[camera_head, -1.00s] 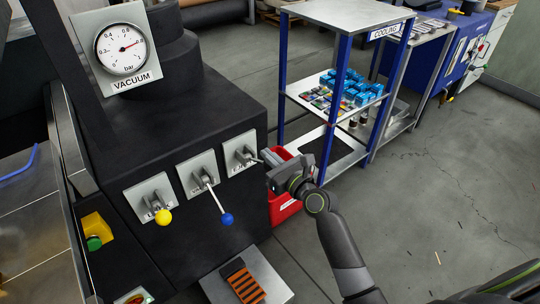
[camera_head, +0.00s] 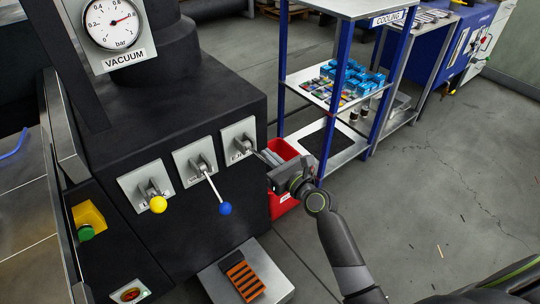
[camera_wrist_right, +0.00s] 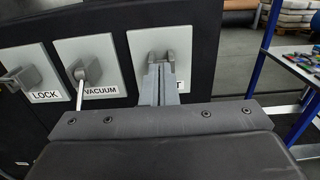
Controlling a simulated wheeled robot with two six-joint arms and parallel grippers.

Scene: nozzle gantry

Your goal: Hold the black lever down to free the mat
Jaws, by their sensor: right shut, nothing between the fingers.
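Three levers stand on plates on a dark machine. The rightmost lever (camera_head: 242,143) has its label mostly covered, and its outer end is hidden at my right gripper. My right gripper (camera_head: 268,160) is shut, at that lever; whether it touches the lever cannot be told. In the right wrist view its closed fingers (camera_wrist_right: 160,80) stand before the rightmost plate (camera_wrist_right: 138,44), with nothing between them. The yellow-knobbed lever (camera_head: 158,204) is labelled LOCK, and the blue-knobbed lever (camera_head: 225,209) VACUUM. My left gripper is out of view. I cannot identify the mat.
A VACUUM gauge (camera_head: 112,22) is above the levers. A red bin (camera_head: 281,203) stands just behind my right gripper. A blue-framed shelf (camera_head: 338,92) holds small parts. An orange slotted pad (camera_head: 246,281) lies on a grey block below. Open floor lies to the right.

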